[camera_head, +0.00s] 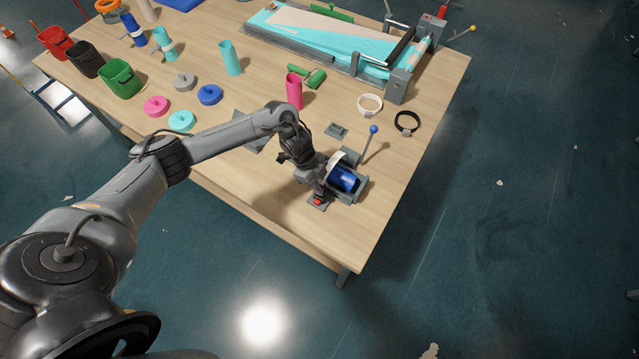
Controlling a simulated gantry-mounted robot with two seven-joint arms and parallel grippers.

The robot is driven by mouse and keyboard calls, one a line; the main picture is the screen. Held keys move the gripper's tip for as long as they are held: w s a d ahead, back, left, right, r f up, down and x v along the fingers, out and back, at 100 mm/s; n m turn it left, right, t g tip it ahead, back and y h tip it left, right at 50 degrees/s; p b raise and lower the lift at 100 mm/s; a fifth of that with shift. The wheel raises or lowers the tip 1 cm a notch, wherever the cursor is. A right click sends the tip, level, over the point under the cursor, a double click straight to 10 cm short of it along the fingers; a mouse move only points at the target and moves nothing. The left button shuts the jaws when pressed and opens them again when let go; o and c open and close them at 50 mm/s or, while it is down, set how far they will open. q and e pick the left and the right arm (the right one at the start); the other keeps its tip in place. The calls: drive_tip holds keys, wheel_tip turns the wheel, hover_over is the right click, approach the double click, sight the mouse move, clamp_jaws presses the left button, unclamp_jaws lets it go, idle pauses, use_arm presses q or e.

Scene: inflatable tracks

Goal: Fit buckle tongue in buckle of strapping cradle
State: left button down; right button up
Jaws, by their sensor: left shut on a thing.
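The strapping cradle (362,186) is a grey fixture near the table's front right corner. A dark blue cylinder (344,180) lies in it, with a white strap (337,159) arching over its left end. The buckle (317,202), a small grey base with a red part, sits at the cradle's front left. My left gripper (319,186) is shut just above the buckle, at the strap's front side. The buckle tongue is hidden by the fingers, and I cannot tell whether it touches the buckle. My right gripper is out of view.
A lever with a blue knob (374,130) stands upright behind the cradle. A pink cup (294,90), a white ring (369,104) and a black ring (407,121) stand farther back. The table's front right corner is clear.

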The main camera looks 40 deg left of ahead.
use_arm(q)
drive_tip(key=shift+f+b, duration=0.4)
drive_tip(key=shift+f, duration=0.2)
drive_tip(key=shift+f+b, duration=0.35)
drive_tip(key=shift+f, duration=0.2)
idle(0.3)
drive_tip(key=shift+f+b, duration=0.65)
drive_tip(key=shift+f, duration=0.25)
idle(0.4)
drive_tip(key=c, duration=0.9)
unclamp_jaws()
drive_tip(key=shift+c, duration=0.2)
drive_tip(key=shift+r, duration=0.1)
wheel_tip(320, 180, up, 3)
drive_tip(key=p, duration=0.3)
drive_tip(key=shift+r+p, duration=1.9)
drive_tip(key=shift+r, duration=0.05)
